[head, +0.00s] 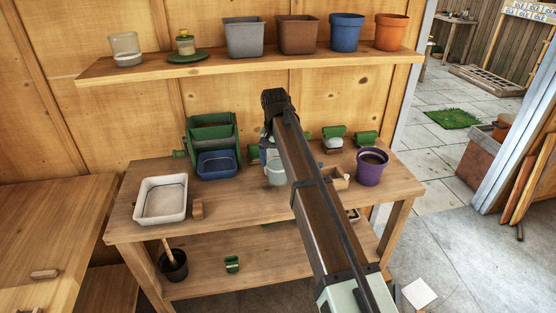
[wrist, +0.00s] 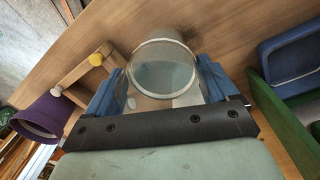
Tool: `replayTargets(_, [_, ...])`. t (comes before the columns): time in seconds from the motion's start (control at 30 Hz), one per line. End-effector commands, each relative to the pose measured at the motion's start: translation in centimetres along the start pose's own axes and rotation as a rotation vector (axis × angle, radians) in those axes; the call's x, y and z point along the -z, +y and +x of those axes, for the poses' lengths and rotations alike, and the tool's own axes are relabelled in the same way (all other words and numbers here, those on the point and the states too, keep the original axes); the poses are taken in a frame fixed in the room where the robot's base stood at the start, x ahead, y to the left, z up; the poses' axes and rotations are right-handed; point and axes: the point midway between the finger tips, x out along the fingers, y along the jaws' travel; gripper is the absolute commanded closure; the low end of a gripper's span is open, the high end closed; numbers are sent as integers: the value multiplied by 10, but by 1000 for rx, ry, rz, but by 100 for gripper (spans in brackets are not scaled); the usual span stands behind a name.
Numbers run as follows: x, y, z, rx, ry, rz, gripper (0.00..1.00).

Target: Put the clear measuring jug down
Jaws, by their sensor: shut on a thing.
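The clear measuring jug (wrist: 163,52) sits between the two blue fingers of my gripper (wrist: 160,82), which is shut on it. In the wrist view I see its round rim and pale interior. In the head view the jug (head: 275,176) shows low over the middle of the wooden bench (head: 235,200), partly hidden by my arm. My gripper (head: 268,152) is mostly hidden there too. The jug looks roughly upright. I cannot tell whether its base touches the bench top.
Left of the jug are a blue tub (head: 217,165), a green stand (head: 210,130), a white tray (head: 161,199) and a wooden block (head: 197,208). Right are a small wooden box (head: 341,180) and purple pot (head: 371,168). The bench front is clear.

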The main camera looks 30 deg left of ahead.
Motion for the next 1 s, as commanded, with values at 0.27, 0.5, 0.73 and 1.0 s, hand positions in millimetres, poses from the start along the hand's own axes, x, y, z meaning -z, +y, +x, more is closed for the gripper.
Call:
replayTargets(0.27, [0, 0, 1, 0, 1, 0, 57])
replayTargets(0.5, [0, 0, 6, 0, 0, 0, 57])
replayTargets(0.73, [0, 0, 11, 0, 0, 0, 57])
replayTargets(1.0, [0, -1, 13, 0, 0, 0, 6])
